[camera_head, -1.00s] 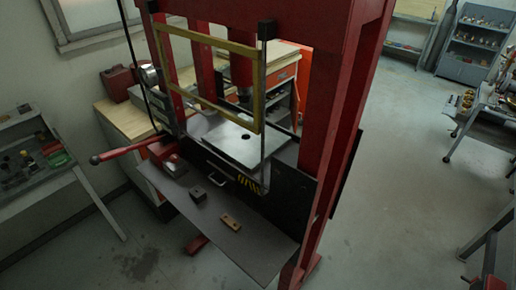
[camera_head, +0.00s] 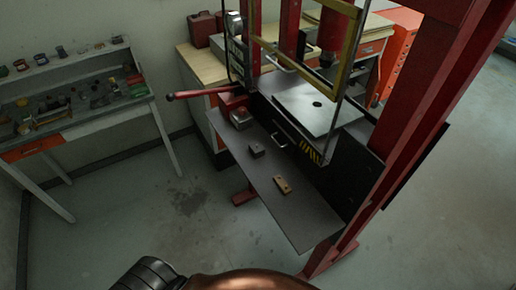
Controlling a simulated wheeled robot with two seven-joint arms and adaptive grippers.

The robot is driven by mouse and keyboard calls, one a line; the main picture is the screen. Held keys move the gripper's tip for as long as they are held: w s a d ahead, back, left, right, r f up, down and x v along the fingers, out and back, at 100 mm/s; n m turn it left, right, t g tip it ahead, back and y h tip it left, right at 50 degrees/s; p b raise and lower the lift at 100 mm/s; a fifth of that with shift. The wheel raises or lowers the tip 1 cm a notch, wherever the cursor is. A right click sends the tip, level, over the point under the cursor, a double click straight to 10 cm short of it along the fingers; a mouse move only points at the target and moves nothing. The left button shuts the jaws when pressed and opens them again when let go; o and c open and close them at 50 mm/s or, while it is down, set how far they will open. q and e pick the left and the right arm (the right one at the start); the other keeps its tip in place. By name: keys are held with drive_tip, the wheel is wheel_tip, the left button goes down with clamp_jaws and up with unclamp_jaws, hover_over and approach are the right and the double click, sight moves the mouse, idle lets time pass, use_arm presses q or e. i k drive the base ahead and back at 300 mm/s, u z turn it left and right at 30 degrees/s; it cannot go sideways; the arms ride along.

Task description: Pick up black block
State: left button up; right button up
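The black block (camera_head: 257,150) is a small dark block with what looks like a hole in its top. It sits on the dark grey shelf (camera_head: 300,222) at the front of the red press, towards the shelf's far left part. Nothing touches it. A small wooden-brown block (camera_head: 282,185) lies on the same shelf, nearer and to the right. No gripper shows, so I cannot see whether either is open or shut.
The red press frame (camera_head: 430,100) rises on the right, with a yellow-framed guard (camera_head: 347,65) and a metal plate (camera_head: 305,105) behind the shelf. A red lever (camera_head: 200,93) sticks out left. A workbench (camera_head: 80,115) stands left. The floor between is clear.

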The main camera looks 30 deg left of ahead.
sight(259, 153)
drive_tip(key=u, duration=2.55)
drive_tip(key=i, duration=2.7)
drive_tip(key=z, duration=3)
